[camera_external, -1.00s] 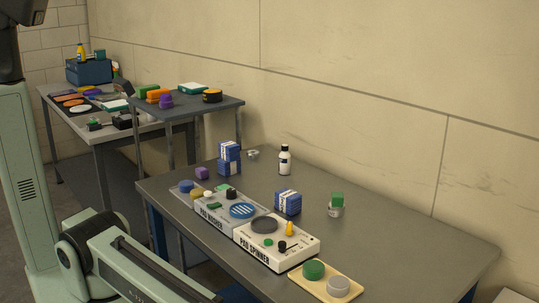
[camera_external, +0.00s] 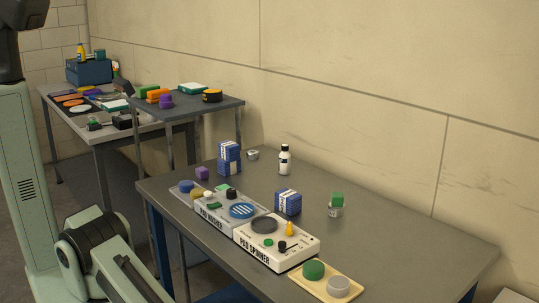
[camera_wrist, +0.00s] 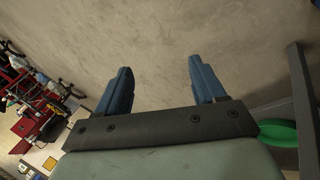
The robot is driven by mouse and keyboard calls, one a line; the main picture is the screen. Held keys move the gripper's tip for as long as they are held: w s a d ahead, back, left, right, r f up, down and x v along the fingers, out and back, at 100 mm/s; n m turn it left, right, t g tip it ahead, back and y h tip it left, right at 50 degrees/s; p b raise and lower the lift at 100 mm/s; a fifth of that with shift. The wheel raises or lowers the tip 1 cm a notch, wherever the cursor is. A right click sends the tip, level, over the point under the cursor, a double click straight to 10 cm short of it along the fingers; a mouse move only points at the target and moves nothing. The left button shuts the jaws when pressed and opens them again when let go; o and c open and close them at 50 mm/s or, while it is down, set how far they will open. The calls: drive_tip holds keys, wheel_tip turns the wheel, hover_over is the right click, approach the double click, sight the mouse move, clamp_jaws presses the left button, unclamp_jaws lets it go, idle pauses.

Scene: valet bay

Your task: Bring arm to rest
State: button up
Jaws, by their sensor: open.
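My gripper (camera_wrist: 160,88) shows in the wrist view with its two blue fingers spread wide apart and nothing between them. Beyond the fingers is only bare grey-brown concrete floor. In the external view my green arm links stand at the left and lower left; the gripper itself is outside that picture. The dark work table (camera_external: 400,225) fills the right half of the external view, and no part of my gripper shows over it.
The table holds a pad washer (camera_external: 213,209), a pad spinner (camera_external: 265,250), a yellow tray (camera_external: 325,292) with round pads, blue-and-white boxes (camera_external: 288,203) and a bottle (camera_external: 285,160). A side stand (camera_external: 228,104) is behind. The wrist view shows a green round thing (camera_wrist: 278,133) beside a grey post.

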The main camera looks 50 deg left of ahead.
drive_tip(key=w+a+f+n+y, duration=0.15)
drive_tip(key=w+a, duration=0.45)
drive_tip(key=a, duration=0.6)
drive_tip(key=w+a+n+y, duration=0.1)
drive_tip(key=w+a+n, duration=0.1)
drive_tip(key=w+a, duration=0.65)
drive_tip(key=w+a+f+n+y, duration=0.15)
drive_tip(key=w+a, duration=0.25)
drive_tip(key=a, duration=1.1)
drive_tip(key=s+a+r+n+g, duration=0.1)
drive_tip(key=s+a+r+n, duration=0.2)
drive_tip(key=a, duration=1.2)
drive_tip(key=s+a+r+n+g+y, duration=0.1)
drive_tip(key=s+a+r+n, duration=0.2)
drive_tip(key=a, duration=1.1)
drive_tip(key=s, duration=0.3)
drive_tip(key=shift+s+a+g, duration=0.3)
drive_tip(key=shift+a+g, duration=0.1)
